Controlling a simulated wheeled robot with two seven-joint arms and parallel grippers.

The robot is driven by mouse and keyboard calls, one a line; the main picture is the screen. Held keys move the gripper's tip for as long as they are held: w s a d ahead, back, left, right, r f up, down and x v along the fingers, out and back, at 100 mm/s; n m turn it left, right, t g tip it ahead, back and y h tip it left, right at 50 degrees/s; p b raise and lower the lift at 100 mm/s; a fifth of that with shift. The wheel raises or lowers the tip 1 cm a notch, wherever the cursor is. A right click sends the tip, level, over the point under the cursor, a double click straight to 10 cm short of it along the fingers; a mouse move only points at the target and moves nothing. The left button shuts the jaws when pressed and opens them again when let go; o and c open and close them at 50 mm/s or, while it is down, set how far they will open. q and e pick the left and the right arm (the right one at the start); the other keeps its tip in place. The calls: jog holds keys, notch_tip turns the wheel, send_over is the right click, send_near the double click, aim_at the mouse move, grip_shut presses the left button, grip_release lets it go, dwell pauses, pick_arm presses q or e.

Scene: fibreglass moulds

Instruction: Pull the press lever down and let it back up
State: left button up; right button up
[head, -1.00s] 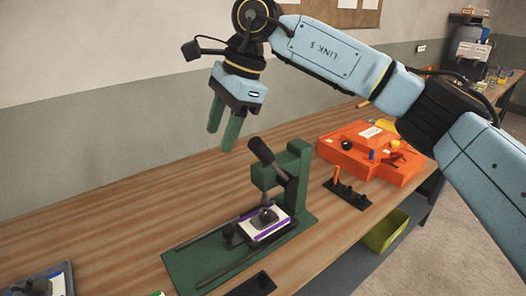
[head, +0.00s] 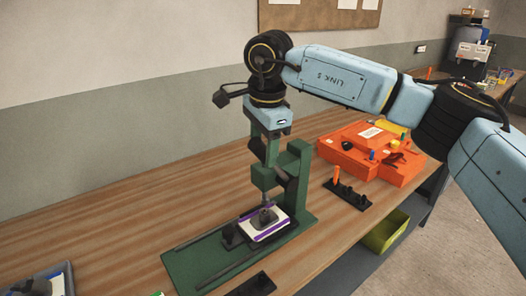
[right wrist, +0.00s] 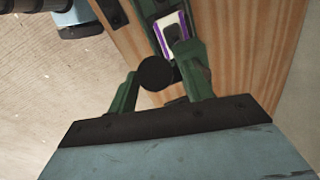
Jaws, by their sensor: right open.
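The green press (head: 300,170) stands on its long green base plate on the wooden bench. A white block with purple edges (head: 277,229) sits in its dark holder under the press head, and it also shows in the right wrist view (right wrist: 170,24). My right gripper (head: 268,156) points down just above the press head, its green fingers hiding most of the lever in the head view. In the right wrist view the lever's round black end (right wrist: 155,73) lies between the open fingers, close to both. Whether they touch it I cannot tell. My left gripper is out of view.
An orange box (head: 375,152) with coloured knobs stands behind the press to the right. A black stand with an orange peg (head: 347,192) is in front of it. A grey tray (head: 45,283) is at the lower left. The bench left of the press is clear.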

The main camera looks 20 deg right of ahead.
jog(key=shift+w+f, duration=0.1)
jog(key=shift+f, duration=0.65)
grip_shut()
